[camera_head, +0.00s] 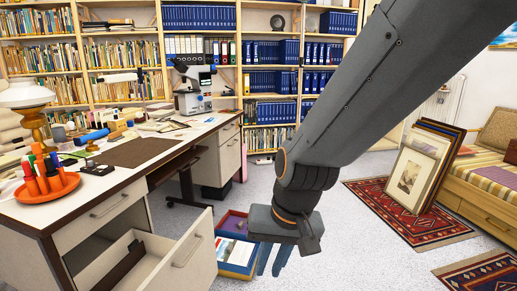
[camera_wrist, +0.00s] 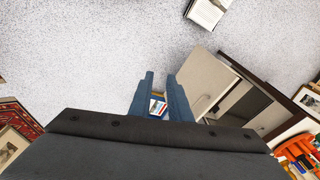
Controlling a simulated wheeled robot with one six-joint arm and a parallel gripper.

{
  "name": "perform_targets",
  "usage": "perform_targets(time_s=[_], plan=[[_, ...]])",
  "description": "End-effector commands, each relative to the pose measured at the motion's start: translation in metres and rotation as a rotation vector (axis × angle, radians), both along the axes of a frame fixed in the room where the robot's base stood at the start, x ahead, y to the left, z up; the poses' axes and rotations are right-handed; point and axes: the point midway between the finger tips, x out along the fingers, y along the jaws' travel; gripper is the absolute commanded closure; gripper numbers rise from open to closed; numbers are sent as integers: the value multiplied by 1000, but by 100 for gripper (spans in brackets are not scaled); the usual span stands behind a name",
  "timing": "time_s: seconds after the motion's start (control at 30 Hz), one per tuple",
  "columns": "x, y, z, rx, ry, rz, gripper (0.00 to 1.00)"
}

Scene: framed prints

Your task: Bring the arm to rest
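My arm reaches down from the upper right in the head view. My gripper (camera_head: 271,262) points down at its end, low over the floor. In the wrist view my gripper (camera_wrist: 161,76) shows two blue-grey fingers standing apart. Grey floor and part of a box show between them, and nothing is held. That box also shows between the fingers in the wrist view (camera_wrist: 158,106).
A desk (camera_head: 62,211) stands at left with an open drawer (camera_head: 187,262) jutting toward the box. Framed prints (camera_head: 412,174) lean at right on a red rug (camera_head: 390,212), beside a wooden bench (camera_head: 480,205). Bookshelves line the back.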

Motion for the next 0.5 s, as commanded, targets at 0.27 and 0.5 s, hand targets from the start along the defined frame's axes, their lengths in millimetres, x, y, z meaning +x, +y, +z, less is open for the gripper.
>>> perform_targets(time_s=[0.27,0.5], plan=[[-46,-60,20,-94,85,106,83],[-77,-93,33,-154,148,162,83]])
